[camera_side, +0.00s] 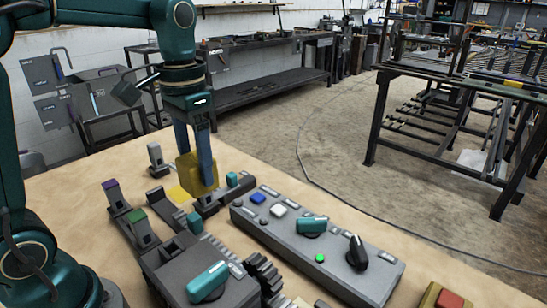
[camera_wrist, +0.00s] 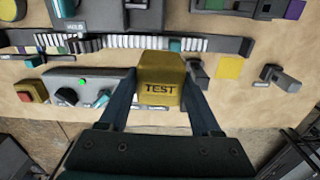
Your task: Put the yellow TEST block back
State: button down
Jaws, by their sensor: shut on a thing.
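The yellow TEST block (camera_side: 187,172) is between the fingers of my gripper (camera_side: 203,182), above the wooden table. In the wrist view the block (camera_wrist: 161,82) shows its TEST lettering, and my gripper (camera_wrist: 163,90) is shut on its two sides. A flat yellow square (camera_wrist: 229,68) lies on the table to the right of the block in the wrist view. The side view shows part of this yellow patch (camera_side: 179,194) below and left of the block. How high the block is above the table is hard to tell.
A grey control panel (camera_side: 330,254) with buttons, knobs and a lit green lamp stands in front right. A geared machine with a teal handle (camera_side: 207,282) stands in front. A small grey clamp (camera_wrist: 281,77) is beside the yellow square.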

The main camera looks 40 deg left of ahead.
dwell(0.8)
jog(key=w+a+f, duration=0.2)
jog(key=a, duration=0.8)
jog(key=w+a+f, duration=0.3)
jog(key=a, duration=0.7)
jog(key=shift+w, duration=0.3)
send_over(183, 192)
jog(key=shift+f, duration=4.85)
